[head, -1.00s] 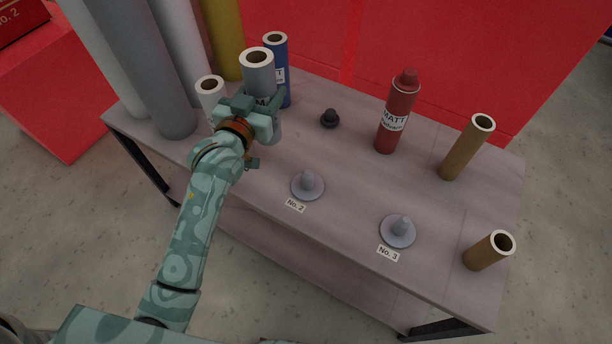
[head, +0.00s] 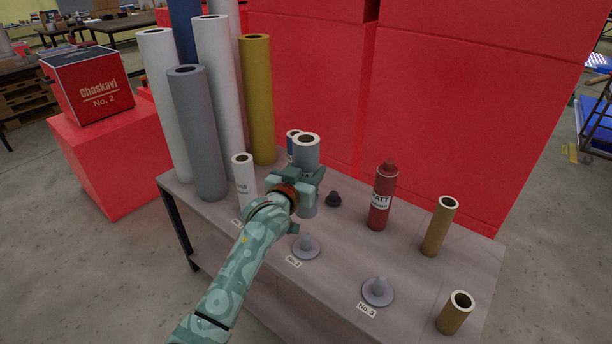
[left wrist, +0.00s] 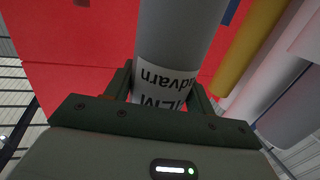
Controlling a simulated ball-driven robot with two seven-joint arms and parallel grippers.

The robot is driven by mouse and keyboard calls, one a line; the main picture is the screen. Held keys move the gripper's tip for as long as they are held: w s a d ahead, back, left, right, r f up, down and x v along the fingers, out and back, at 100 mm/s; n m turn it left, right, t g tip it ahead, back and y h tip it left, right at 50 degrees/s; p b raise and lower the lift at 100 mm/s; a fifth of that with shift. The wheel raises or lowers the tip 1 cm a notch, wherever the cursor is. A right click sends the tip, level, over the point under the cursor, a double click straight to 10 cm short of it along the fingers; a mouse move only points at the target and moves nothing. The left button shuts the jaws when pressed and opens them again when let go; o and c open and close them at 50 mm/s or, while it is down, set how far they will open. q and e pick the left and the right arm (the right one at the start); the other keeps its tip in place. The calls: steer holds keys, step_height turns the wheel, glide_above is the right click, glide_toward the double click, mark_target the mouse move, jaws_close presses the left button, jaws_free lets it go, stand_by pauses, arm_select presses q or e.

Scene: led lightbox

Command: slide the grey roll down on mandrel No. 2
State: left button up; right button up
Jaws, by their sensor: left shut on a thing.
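The grey roll (head: 306,154) is upright in my left gripper (head: 308,184), with its open top showing above the jaws and its lower end below them. In the left wrist view the grey roll (left wrist: 178,35) stands between the fingers of the left gripper (left wrist: 160,88), its white label upside down. Mandrel No. 2 (head: 306,246) is a grey disc with a central peg, bare, in front of and below the roll. Its label (head: 293,262) lies at its front. The roll is apart from the mandrel. My right gripper is not in view.
Mandrel No. 3 (head: 377,291) is bare to the right. A red spray can (head: 382,200), two brown tubes (head: 439,228) (head: 455,313) and a dark knob (head: 333,199) stand on the table (head: 420,280). A white roll (head: 244,185) and tall rolls (head: 200,135) crowd the left.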

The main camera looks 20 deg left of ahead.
mark_target(303, 211)
arm_select(q)
step_height(303, 211, down, 8)
steer(key=b, duration=0.2)
steer(key=shift+r, duration=0.2)
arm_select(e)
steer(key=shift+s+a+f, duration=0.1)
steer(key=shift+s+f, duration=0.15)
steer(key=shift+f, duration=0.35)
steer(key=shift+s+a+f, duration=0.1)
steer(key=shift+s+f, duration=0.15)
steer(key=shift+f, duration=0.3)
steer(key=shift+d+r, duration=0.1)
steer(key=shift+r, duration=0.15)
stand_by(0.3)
arm_select(q)
steer(key=shift+f+b, duration=1.05)
steer(key=shift+f, duration=1)
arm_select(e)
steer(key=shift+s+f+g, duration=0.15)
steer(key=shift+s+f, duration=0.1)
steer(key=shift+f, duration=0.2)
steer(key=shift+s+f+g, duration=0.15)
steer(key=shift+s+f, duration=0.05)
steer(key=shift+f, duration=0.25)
arm_select(q)
steer(key=shift+r, duration=0.1)
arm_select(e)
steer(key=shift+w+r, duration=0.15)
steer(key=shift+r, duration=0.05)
